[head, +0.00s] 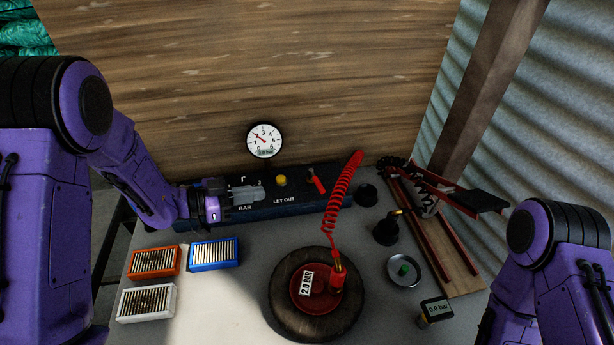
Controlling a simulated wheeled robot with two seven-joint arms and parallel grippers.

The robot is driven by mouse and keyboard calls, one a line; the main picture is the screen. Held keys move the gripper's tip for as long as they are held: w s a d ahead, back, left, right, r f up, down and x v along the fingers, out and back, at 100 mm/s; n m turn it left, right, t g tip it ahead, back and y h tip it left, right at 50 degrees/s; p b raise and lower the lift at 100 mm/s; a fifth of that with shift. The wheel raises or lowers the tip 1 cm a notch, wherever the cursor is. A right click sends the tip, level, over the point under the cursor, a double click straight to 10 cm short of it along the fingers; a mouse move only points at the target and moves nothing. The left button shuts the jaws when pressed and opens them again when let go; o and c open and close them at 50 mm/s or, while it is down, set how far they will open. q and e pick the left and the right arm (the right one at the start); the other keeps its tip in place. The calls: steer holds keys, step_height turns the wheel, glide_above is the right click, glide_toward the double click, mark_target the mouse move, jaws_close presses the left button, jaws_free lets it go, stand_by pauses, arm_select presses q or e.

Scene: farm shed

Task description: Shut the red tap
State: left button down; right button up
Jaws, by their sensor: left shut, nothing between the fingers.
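The red tap (316,181) is a small red lever on the dark panel (300,203), right of the yellow button. It slants, with its upper end to the left. A red coiled hose (342,195) rises just right of it. My left gripper (262,193) is shut and empty in front of the panel, above the "BAR" lettering. It points right, with a gap between its fingertips and the tap. It hides part of the panel's left side. My right arm shows at the lower right, but its gripper is out of view.
A yellow button (281,181) lies between my left gripper and the tap. A round gauge (264,140) is above the panel. Orange (155,262), blue (215,254) and white (146,302) boxes sit at left.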

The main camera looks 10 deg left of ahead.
arm_select(q)
steer(key=p, duration=0.3)
glide_toward(317, 185)
steer(key=x, duration=0.5)
steer(key=shift+w+d+f, duration=0.1)
steer(key=shift+d+f, duration=0.05)
steer(key=shift+w+d+f, duration=0.25)
steer(key=shift+w+d, duration=0.15)
steer(key=shift+d, duration=0.15)
steer(key=shift+n, duration=0.3)
